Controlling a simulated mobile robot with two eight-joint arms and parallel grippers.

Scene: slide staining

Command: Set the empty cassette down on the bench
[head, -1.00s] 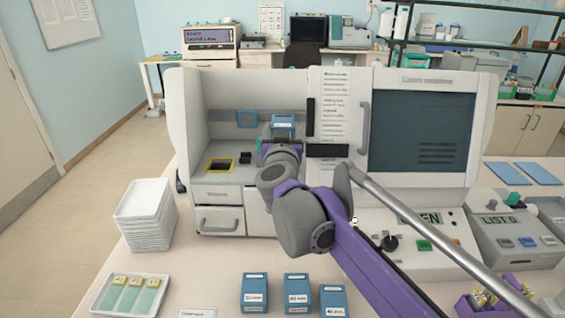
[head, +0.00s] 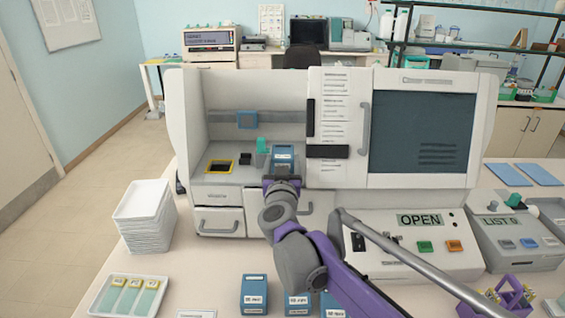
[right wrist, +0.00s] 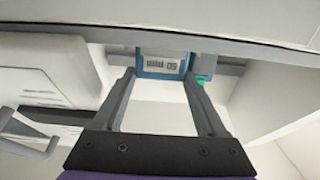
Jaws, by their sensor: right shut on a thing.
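A blue cassette (head: 284,154) with a white label is in the open bay at the left of the stainer (head: 334,180). My right gripper (head: 282,178) is shut on it from the near side. In the right wrist view the cassette (right wrist: 164,66) shows between the fingertips, its label facing the camera. I cannot tell whether it is empty or touches the bay floor. The bench (head: 225,268) is pale. My left gripper is not in view.
Blue boxes (head: 254,292) stand at the bench front, partly behind my right arm. A slide tray (head: 94,304) and a stack of white trays (head: 145,218) are at the left. A teal part (head: 262,146) is beside the cassette. Bare bench lies between the stack and my arm.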

